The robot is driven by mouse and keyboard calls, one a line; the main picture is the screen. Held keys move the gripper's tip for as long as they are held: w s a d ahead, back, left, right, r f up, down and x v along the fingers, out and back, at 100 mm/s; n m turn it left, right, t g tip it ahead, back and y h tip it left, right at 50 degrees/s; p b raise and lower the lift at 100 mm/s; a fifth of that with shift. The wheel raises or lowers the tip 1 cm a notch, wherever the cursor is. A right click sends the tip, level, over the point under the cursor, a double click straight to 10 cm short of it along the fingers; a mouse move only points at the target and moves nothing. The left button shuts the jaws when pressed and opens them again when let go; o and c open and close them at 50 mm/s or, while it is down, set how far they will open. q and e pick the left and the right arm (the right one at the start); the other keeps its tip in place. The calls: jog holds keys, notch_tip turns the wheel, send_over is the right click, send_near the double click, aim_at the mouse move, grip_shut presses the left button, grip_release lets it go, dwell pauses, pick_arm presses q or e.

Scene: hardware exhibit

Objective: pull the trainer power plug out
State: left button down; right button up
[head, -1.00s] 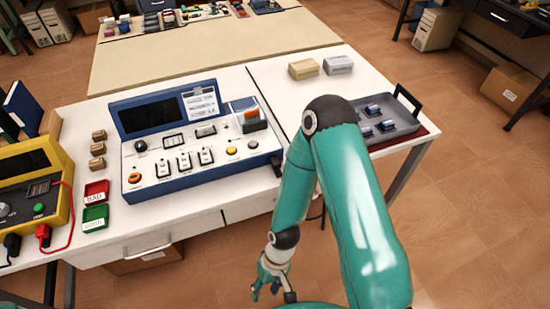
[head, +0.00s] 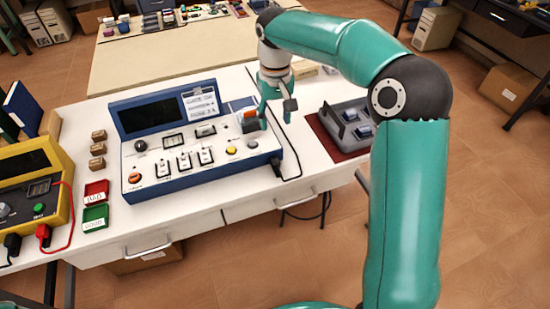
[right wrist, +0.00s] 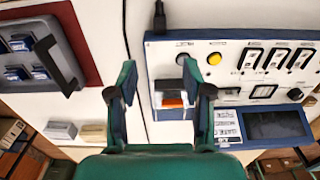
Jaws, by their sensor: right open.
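The trainer (head: 200,148) is a blue and white console with a dark screen, on the white bench. Its black power plug (head: 276,162) sits at the right side near the front corner, with a black cable. In the right wrist view the plug (right wrist: 159,20) shows at the top, beside the trainer's edge. My right gripper (head: 277,112) is open and empty, above and behind the trainer's right end, apart from the plug. In the right wrist view its two fingers (right wrist: 158,75) are spread, with the orange-topped part of the trainer between them in the picture. My left gripper is not in view.
A grey tray (right wrist: 60,25) with blue parts lies on a dark red mat (head: 322,136) to the right. Red (head: 96,190) and green (head: 95,218) bins and a yellow tester (head: 60,155) stand to the left. Small boxes (right wrist: 62,130) lie behind.

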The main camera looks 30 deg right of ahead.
aim_at(275, 161)
notch_tip(275, 161, down, 16)
jog(key=shift+r+p, duration=0.1)
jog(key=shift+p, duration=0.2)
jog(key=shift+c, duration=0.3)
grip_shut()
